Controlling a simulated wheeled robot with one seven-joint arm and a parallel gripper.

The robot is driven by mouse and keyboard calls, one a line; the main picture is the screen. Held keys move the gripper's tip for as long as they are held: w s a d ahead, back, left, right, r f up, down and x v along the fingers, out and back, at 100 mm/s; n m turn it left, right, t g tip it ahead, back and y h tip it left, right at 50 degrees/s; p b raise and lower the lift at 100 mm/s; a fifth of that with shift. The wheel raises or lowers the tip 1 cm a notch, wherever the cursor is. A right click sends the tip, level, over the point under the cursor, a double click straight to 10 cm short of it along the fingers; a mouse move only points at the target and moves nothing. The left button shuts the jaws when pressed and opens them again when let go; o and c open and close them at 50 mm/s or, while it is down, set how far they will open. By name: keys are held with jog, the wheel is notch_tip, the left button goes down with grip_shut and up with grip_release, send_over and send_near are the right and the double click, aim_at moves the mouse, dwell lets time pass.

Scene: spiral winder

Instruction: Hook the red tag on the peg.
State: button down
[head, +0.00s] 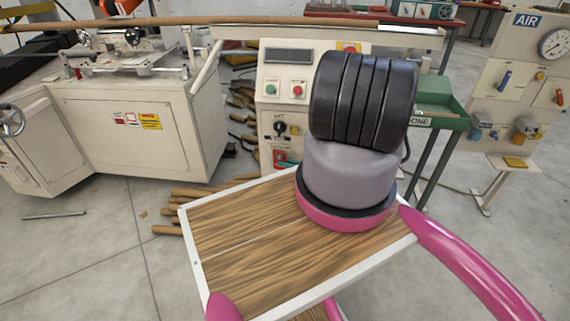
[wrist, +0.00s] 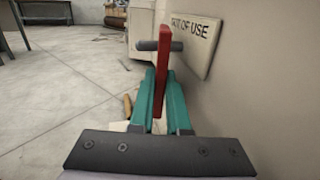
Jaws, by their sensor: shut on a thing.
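The red tag (wrist: 163,64) stands upright and almost edge-on in the wrist view. My gripper (wrist: 161,76) has its teal fingers shut on the tag's lower part. The dark grey peg (wrist: 146,45) lies level across the tag's upper part and shows on both sides of it. I cannot tell whether the peg passes through the tag or lies behind it. A pale plate lettered "OUT OF USE" (wrist: 192,45) is on the wall at the peg's right end. In the head view my arm hides much of the middle, and I cannot make out the tag or peg for certain.
A cream control cabinet (head: 265,103) with buttons stands behind my arm. A green tray stand (head: 445,115) and an AIR panel (head: 518,85) are to its right. A large cream machine (head: 85,110) stands left. Several brown tubes (head: 190,192) lie on the floor.

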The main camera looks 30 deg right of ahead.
jog(key=c, duration=0.8)
grip_release()
jog(key=v, duration=1.1)
jog(key=shift+a, duration=0.1)
